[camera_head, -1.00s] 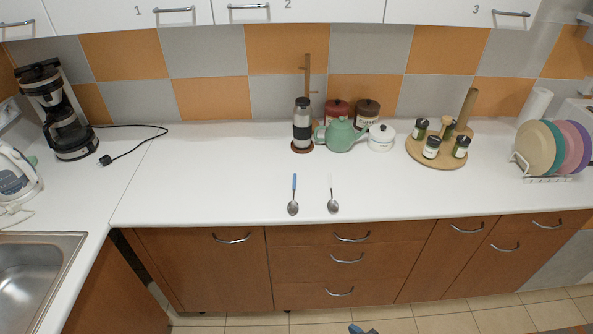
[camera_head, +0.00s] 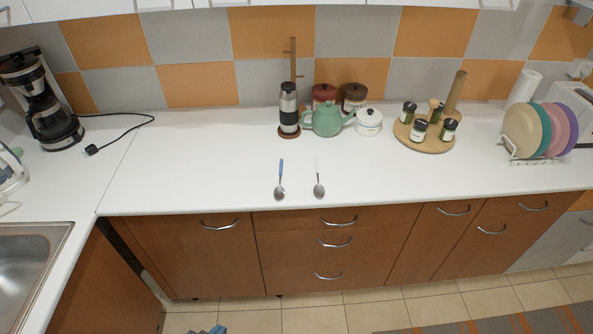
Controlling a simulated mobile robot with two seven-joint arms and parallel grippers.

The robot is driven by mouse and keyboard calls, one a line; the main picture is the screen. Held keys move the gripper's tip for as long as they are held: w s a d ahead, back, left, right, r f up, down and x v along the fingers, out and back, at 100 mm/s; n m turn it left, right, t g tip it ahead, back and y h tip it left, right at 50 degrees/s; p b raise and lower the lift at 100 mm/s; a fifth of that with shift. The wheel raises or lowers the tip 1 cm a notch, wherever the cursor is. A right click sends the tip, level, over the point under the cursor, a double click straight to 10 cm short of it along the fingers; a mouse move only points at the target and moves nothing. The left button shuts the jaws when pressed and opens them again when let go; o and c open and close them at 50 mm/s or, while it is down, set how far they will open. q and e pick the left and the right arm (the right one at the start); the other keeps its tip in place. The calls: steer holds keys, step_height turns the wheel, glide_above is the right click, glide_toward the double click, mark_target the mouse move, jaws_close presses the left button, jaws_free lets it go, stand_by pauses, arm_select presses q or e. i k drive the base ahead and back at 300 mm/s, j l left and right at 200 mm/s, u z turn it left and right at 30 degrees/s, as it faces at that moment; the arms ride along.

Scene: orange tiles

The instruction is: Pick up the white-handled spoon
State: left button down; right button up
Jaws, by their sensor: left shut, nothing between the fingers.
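The white-handled spoon (camera_head: 319,190) lies on the white counter near its front edge. Its metal bowl points toward the front edge, and its pale handle blends into the counter. A blue-handled spoon (camera_head: 280,193) lies just left of it, roughly parallel and apart from it. My left gripper (camera_head: 211,330) shows only as a small blue-grey part at the bottom edge, shut and empty, well below the counter front and away from both spoons. My right gripper is not in view.
The counter (camera_head: 220,180) is clear around the spoons. A round wooden spice stand (camera_head: 425,145) and a plate rack (camera_head: 535,160) are right. Drawers (camera_head: 335,218) front the counter.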

mark_target(319, 190)
steer(key=u, duration=3.9)
steer(key=z, duration=3.9)
steer(key=i+l, duration=0.5)
steer(key=l, duration=0.2)
